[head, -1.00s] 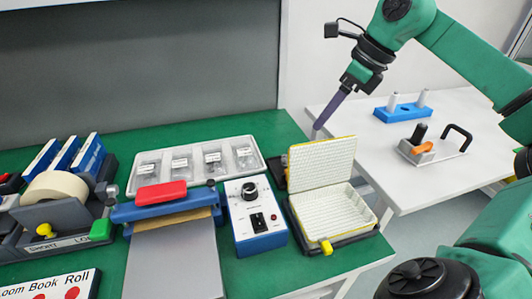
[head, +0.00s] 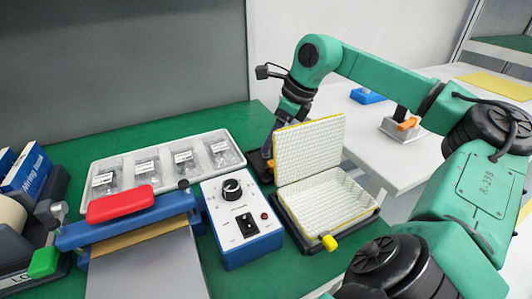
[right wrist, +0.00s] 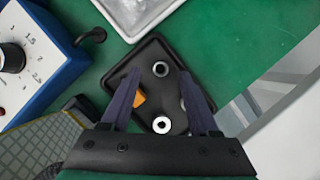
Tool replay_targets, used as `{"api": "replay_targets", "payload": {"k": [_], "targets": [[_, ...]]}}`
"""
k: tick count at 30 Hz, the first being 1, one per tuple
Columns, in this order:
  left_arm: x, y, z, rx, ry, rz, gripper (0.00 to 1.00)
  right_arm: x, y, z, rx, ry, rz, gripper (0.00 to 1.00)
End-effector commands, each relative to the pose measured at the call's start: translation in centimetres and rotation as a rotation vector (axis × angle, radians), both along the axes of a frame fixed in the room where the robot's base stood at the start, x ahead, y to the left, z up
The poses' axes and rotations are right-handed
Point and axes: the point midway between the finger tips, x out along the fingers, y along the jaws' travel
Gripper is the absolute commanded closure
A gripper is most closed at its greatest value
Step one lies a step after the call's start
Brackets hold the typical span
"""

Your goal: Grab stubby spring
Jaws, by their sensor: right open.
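A small black tray (right wrist: 150,52) lies under my right gripper (right wrist: 160,75) in the right wrist view. An orange piece (right wrist: 139,98) is beside the left finger, and another grey piece is partly hidden by the right finger. I cannot tell which is the stubby spring. My right gripper is open and holds nothing. In the head view it (head: 268,150) points down beside the case, over the mostly hidden tray (head: 258,168). My left gripper is not in view.
An open case with a yellow-edged lid (head: 308,148) stands right beside the tray. A blue-and-white control box (head: 240,222) and a white tray of bagged parts (head: 165,162) are to the left. A white side table (head: 405,165) is at the right.

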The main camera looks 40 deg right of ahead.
Motion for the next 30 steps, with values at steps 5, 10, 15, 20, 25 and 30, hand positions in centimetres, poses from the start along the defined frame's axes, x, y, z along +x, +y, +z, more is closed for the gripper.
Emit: {"api": "replay_targets", "payload": {"k": [5,10,15,20,25,30], "targets": [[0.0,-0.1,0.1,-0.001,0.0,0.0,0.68,0.9,0.5,-2.6,0.001,0.003,0.0,0.39],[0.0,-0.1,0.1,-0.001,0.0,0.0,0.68,1.0,0.4,-2.6,0.0,0.001,-0.001,0.39],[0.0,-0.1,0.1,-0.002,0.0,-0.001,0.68,0.9,0.4,-2.6,0.0,0.001,-0.001,1.0],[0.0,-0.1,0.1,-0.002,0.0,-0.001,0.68,0.9,0.4,-2.5,0.0,0.001,-0.001,1.0],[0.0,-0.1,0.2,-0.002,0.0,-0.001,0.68,0.9,0.4,-2.4,0.0,0.001,-0.001,1.0],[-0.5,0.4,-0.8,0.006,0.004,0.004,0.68,1.0,0.4,-1.1,0.0,-0.001,0.0,1.0]]}}
